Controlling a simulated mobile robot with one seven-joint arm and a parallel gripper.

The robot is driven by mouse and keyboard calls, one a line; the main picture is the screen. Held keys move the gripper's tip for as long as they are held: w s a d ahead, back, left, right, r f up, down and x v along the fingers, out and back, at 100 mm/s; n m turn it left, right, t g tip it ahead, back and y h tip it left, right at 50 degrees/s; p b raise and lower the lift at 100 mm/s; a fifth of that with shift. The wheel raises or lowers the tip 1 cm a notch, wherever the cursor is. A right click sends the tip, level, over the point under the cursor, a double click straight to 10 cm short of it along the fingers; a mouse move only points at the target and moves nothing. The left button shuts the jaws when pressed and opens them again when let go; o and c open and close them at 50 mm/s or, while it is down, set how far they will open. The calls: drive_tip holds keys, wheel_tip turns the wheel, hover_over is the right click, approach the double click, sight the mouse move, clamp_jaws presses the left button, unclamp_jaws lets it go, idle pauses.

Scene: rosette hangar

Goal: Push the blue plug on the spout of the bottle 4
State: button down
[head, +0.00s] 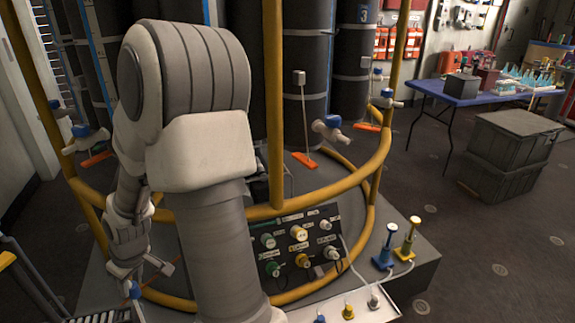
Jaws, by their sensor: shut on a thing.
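My gripper (133,283) is low at the left, shut on a small blue thing (134,291) that looks like the blue plug; it is partly hidden between the fingers. Tall black bottles (305,80) stand behind a yellow ring rail. One bottle at the back bears the label 3 (363,14); I see no label 4. Pale spouts with blue parts show on the rail's right side (331,128), farther back (386,99) and at the left (86,136). My gripper is well below and apart from these spouts. My arm hides the middle left.
The yellow rail (345,184) surrounds the bottles. A dark panel with several knobs (300,245) stands in front. A pale tray (392,306) holds small plugs at the bottom edge. Blue (385,252) and yellow (407,240) posts stand at the platform's right. Dark crates (512,150) and a blue-topped table (440,93) are at right.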

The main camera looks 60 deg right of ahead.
drive_tip(key=w+a+r, duration=0.1)
drive_tip(key=a+r, duration=0.1)
drive_tip(key=a, duration=0.4)
drive_tip(key=w+a+r+m, duration=0.1)
drive_tip(key=a+r, duration=0.2)
drive_tip(key=a, duration=0.3)
drive_tip(key=shift+w+a+r, duration=0.2)
drive_tip(key=shift+w+r, duration=0.15)
drive_tip(key=shift+s+d, duration=0.1)
drive_tip(key=shift+d, duration=0.05)
